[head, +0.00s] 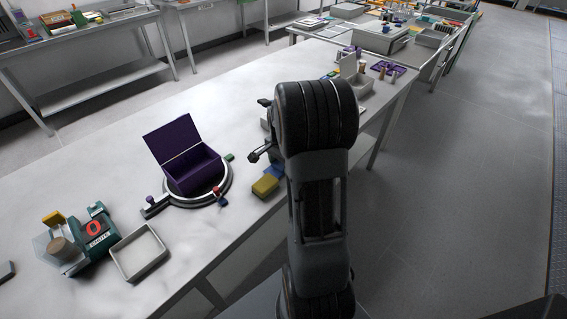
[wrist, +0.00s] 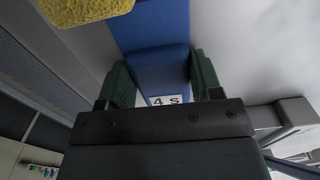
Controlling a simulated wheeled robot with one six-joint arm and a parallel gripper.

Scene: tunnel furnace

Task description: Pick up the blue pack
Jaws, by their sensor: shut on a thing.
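The blue pack (wrist: 157,62) is in the wrist view, between the two green finger pads of my gripper (wrist: 160,75). A white label with "4 S" shows at its near end. My gripper is shut on it. In the head view a small part of the blue pack (head: 277,171) shows beside my arm, close to the table's front edge. My arm hides the rest of the pack and most of my gripper there. I cannot tell whether the pack touches the table.
A yellow block (head: 265,187) is right beside the pack; its rough surface also shows in the wrist view (wrist: 88,9). Left on the table (head: 90,155) are an open purple box (head: 192,170) in a round ring, an empty tray (head: 139,253) and a green device (head: 97,236).

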